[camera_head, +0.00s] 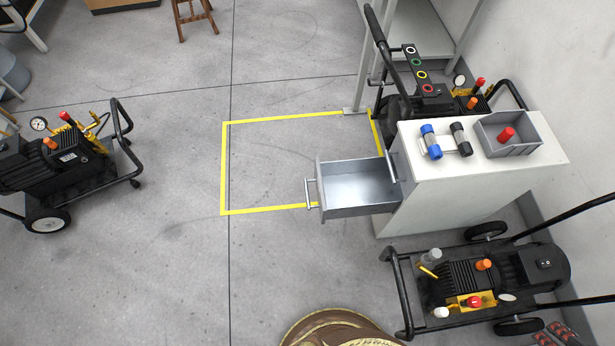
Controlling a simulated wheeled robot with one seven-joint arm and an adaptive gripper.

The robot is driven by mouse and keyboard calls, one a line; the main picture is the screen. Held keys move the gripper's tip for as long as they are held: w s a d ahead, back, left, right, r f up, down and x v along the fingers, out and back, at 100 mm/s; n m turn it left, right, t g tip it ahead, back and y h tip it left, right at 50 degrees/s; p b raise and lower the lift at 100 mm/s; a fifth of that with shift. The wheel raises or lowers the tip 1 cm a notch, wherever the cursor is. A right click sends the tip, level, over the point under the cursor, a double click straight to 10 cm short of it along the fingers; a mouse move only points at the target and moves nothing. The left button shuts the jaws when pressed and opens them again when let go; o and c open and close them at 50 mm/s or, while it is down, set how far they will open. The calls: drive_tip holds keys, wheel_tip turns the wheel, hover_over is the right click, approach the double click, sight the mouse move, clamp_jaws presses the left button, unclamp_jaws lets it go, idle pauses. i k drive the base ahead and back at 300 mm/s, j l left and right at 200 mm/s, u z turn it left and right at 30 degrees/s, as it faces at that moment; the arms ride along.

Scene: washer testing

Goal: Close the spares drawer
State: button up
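The open drawer (358,211) is a grey metal box that sticks out to the left from a white cabinet (480,180). It looks empty inside. A bar handle (309,193) is on its left front face. Another bar handle (392,167) shows at the cabinet's edge, above the drawer's right end. I cannot read any label on the drawer. My gripper is not in view.
On the cabinet top are a blue cylinder (431,142), a black cylinder (461,139) and a grey bin (510,134) with a red item. Pressure washers stand at left (70,155), behind, and in front (480,280). A hose coil (335,330) lies at the bottom. Floor left of the drawer is clear.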

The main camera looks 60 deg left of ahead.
sight(348, 188)
drive_tip(key=j+u, duration=0.15)
drive_tip(key=u, duration=0.25)
drive_tip(key=k+j+u, duration=0.1)
drive_tip(key=u, duration=0.35)
drive_tip(key=j+u, duration=0.25)
drive_tip(key=u, duration=0.15)
drive_tip(key=j+u, duration=0.15)
drive_tip(key=u, duration=0.25)
drive_tip(key=i+j, duration=0.1)
drive_tip(key=j, duration=0.2)
drive_tip(key=i+l, duration=0.2)
drive_tip(key=i, duration=0.15)
drive_tip(key=i+l, duration=0.2)
drive_tip(key=i, duration=0.15)
